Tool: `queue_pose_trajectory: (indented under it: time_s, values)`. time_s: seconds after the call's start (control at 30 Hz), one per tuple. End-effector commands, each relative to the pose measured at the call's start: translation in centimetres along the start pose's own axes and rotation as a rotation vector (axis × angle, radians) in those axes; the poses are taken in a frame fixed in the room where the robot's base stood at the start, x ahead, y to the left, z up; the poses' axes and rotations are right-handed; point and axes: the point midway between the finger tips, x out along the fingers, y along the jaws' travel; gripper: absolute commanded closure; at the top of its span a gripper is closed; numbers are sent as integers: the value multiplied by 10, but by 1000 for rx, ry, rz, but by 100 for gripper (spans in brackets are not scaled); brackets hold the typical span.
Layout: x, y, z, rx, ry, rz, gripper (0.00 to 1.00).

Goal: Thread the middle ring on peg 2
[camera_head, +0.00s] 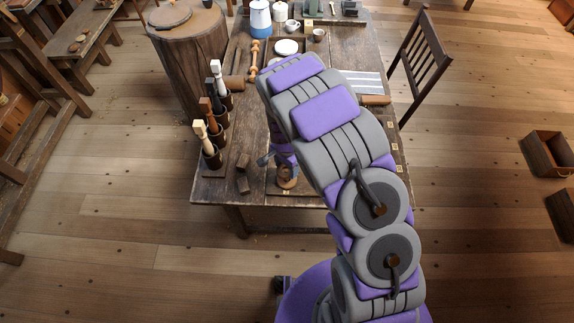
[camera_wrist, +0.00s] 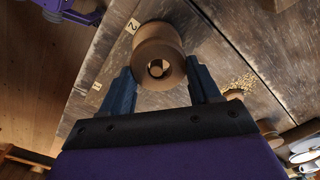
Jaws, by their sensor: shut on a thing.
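My gripper (camera_wrist: 160,72) is shut on a brown turned wooden ring (camera_wrist: 150,45), with one dark blue finger on each side of it. A tag marked 2 (camera_wrist: 132,25) lies on the table beside the ring. A tag that seems to read 1 (camera_wrist: 96,86) lies further left. In the head view a brown turned piece (camera_head: 287,178) shows below my gripper near the table's front edge; my arm hides much around it.
The wooden table (camera_head: 240,188) holds dark cups with tools (camera_head: 212,158) at left and small dark blocks (camera_head: 243,185). A blue and white pot (camera_head: 260,18) stands at the back. A chair (camera_head: 424,60) stands right. Wood shavings (camera_wrist: 240,83) lie right of the ring.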

Motion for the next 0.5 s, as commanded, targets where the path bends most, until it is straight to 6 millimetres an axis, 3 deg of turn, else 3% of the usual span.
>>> queue_pose_trajectory:
  time_s: [0.5]
  values:
    - [11,3,-3,0,-2,0,83]
